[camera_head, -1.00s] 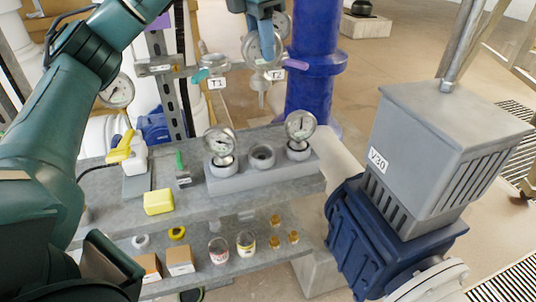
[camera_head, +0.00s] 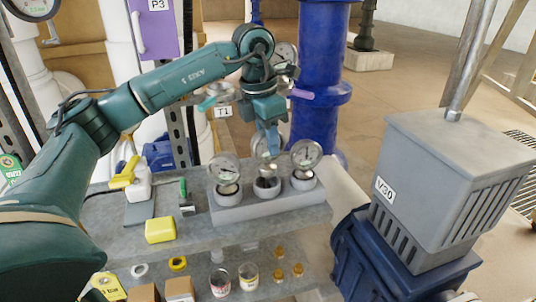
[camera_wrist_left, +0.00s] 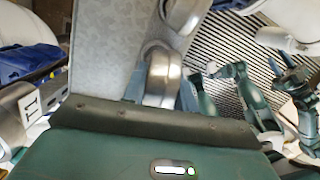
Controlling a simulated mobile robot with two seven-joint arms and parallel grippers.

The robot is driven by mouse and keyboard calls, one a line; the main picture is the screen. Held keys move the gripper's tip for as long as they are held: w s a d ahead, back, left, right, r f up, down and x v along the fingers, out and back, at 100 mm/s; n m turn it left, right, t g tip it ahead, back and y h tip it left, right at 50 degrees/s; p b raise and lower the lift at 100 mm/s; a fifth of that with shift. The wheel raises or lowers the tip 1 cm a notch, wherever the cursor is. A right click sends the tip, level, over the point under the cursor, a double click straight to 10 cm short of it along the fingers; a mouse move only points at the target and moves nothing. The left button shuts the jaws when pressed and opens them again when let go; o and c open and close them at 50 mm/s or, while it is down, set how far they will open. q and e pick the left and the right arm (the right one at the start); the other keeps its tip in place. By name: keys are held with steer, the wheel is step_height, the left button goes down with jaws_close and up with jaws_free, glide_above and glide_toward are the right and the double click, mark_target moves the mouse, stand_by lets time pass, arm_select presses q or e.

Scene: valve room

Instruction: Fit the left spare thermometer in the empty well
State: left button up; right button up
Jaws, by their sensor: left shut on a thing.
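My left gripper (camera_head: 266,138) is above the middle of the grey block (camera_head: 240,212), shut on the spare thermometer (camera_head: 261,150). The thermometer's dial is mostly hidden by the fingers. Its lower end is at or just above the middle well (camera_head: 267,187); I cannot tell how deep it sits. In the left wrist view the held dial (camera_wrist_left: 160,75) shows edge-on between the fingers. The left well holds a thermometer (camera_head: 225,169), and the right well holds another (camera_head: 306,154). My right gripper is not seen.
A rack ring (camera_head: 218,91) above the T1 label (camera_head: 223,112) looks empty. Another dial (camera_head: 286,52) is partly behind my wrist. A yellow block (camera_head: 160,230) lies on the bench at left. The grey V30 actuator (camera_head: 455,155) stands at right.

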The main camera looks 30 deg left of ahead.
mark_target(268, 155)
arm_select(q)
steer(key=shift+f, duration=1.85)
steer(key=shift+f, duration=0.15)
steer(key=shift+f, duration=0.15)
steer(key=o, duration=0.8)
steer(key=shift+o, duration=0.2)
